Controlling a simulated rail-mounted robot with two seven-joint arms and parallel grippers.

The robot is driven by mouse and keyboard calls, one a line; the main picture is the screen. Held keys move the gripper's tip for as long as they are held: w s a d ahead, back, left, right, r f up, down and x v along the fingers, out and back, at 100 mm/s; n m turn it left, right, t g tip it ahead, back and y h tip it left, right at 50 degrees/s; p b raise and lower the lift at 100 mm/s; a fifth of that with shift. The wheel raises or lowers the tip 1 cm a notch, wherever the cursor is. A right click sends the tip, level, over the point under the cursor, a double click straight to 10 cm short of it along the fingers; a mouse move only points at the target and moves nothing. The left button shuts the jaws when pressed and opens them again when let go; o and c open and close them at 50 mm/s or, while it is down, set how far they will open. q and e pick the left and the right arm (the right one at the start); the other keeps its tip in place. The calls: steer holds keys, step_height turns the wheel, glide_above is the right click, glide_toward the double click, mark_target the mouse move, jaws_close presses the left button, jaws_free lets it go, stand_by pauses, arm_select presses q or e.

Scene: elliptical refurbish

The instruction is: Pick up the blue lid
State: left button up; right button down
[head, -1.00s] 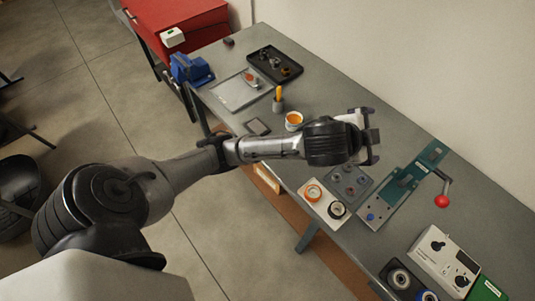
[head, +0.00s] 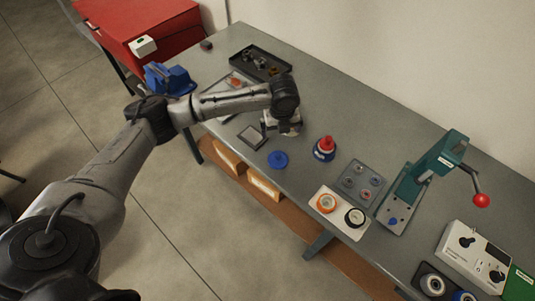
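The blue lid (head: 278,159) is a flat round blue disc lying on the grey bench near its front edge. My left gripper (head: 282,128) points down over the bench, just behind the lid and apart from it. Its fingers are small and partly hidden by its own wrist, so I cannot tell whether they are open or shut. No held object shows clearly. My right gripper is not in view.
A red-topped item with a blue base (head: 325,148) stands right of the lid. A dark-framed square (head: 252,137) lies to its left. A grey tray (head: 359,182), a white plate (head: 341,211) and a green lever press (head: 420,172) are farther right.

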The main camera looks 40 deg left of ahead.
mark_target(279, 155)
arm_select(q)
steer(key=f+m, duration=0.3)
steer(key=f, duration=0.1)
steer(key=f+m, duration=0.4)
steer(key=f, duration=0.1)
steer(key=s+d+f+m+b, duration=0.1)
steer(key=f+m, duration=0.2)
steer(key=f, duration=0.2)
steer(key=shift+s+g+h, duration=0.1)
steer(key=shift+g+h, duration=0.2)
steer(key=shift+h, duration=0.1)
steer(key=c, duration=0.8)
